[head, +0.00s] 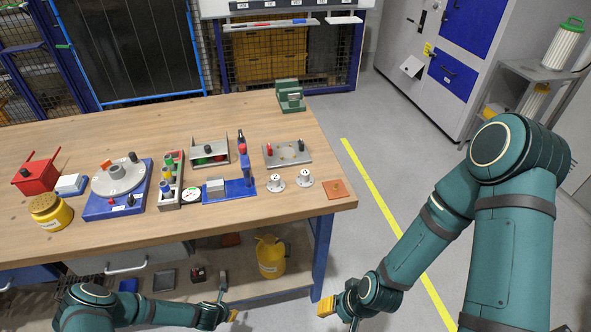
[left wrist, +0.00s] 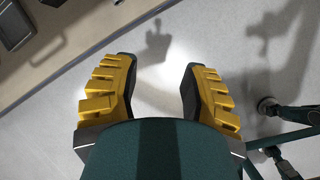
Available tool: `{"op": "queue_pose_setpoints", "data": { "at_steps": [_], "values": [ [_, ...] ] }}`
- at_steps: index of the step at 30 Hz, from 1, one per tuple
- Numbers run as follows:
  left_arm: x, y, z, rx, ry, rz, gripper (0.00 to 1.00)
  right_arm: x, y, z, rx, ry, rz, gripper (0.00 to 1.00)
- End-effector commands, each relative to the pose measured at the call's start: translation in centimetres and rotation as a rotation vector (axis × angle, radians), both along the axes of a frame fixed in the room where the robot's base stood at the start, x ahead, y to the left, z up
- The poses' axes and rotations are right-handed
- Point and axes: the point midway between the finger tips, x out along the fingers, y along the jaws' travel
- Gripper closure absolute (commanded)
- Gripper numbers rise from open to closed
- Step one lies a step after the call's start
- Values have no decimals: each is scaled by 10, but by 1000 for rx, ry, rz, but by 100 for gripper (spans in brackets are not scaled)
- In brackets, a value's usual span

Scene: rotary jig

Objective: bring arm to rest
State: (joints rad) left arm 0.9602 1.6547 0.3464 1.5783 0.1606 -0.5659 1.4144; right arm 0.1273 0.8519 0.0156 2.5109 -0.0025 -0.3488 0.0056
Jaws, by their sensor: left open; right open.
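My right arm (head: 505,215) comes in from the right and hangs bent beside the table. Its gripper (head: 328,306) has yellow fingers and is low in front of the table's right leg, with nothing seen in it. My left arm (head: 110,308) lies low along the bottom of the head view, below the tabletop. Its gripper (head: 233,314) shows only in part there. In the left wrist view the left gripper (left wrist: 158,85) is open and empty above the grey floor. The rotary jig (head: 120,180), a grey disc on a blue base, stands on the table.
The wooden table (head: 165,235) holds a red box (head: 37,176), a yellow jar (head: 50,211), a blue fixture (head: 232,187) and white round parts (head: 276,183). A yellow jug (head: 271,257) stands on the lower shelf.

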Motion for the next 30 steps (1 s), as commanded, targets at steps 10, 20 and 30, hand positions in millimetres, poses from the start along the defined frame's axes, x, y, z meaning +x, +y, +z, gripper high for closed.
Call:
{"op": "queue_pose_setpoints", "data": {
  "at_steps": [10, 20, 30],
  "values": [
    [-2, -95, 149, 278, -142, -1164, 56, -1, 0, 0, 0, 1, 0, 53],
    [-83, -146, 279, 542, -327, -2173, 56, -1, 0, 0, 0, 1, 0, 53],
    [-113, -152, 307, 600, -392, -2422, 56, -1, 0, 0, 0, 1, 0, 53]
  ]
}}
